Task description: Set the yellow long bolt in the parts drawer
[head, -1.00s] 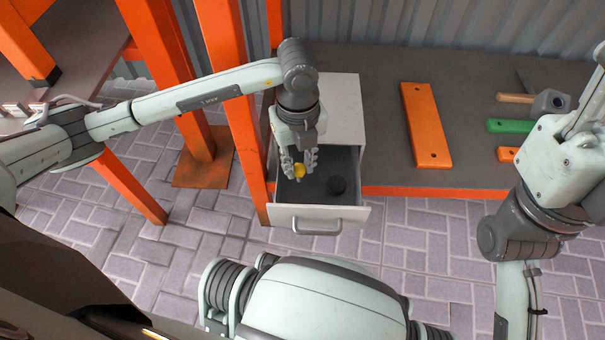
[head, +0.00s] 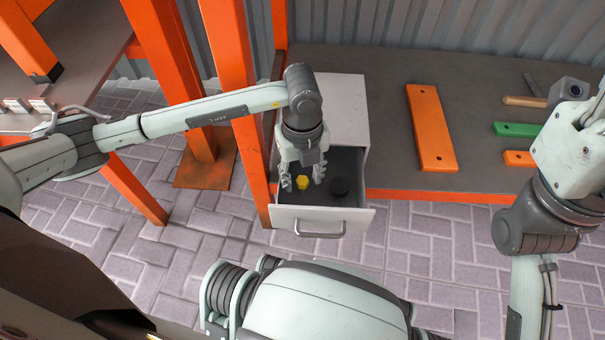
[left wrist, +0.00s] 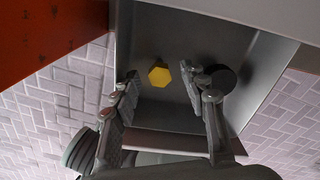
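The yellow long bolt (head: 303,182) is in the open parts drawer (head: 283,217), toward its left side. In the left wrist view the bolt (left wrist: 159,73) shows its hexagonal head, with the drawer floor around it. My left gripper (head: 303,182) is open over the drawer, its fingers spread to either side of the bolt and apart from it. In the left wrist view the open fingertips (left wrist: 160,85) hold nothing. My right arm is at the right of the head view, but its fingers cannot be seen.
A dark round piece (head: 340,187) lies in the drawer, right of the bolt. An orange plank (head: 432,128), a green piece (head: 517,129) and a hammer (head: 525,101) lie on the grey bench. An orange post (head: 236,90) stands close left of the drawer.

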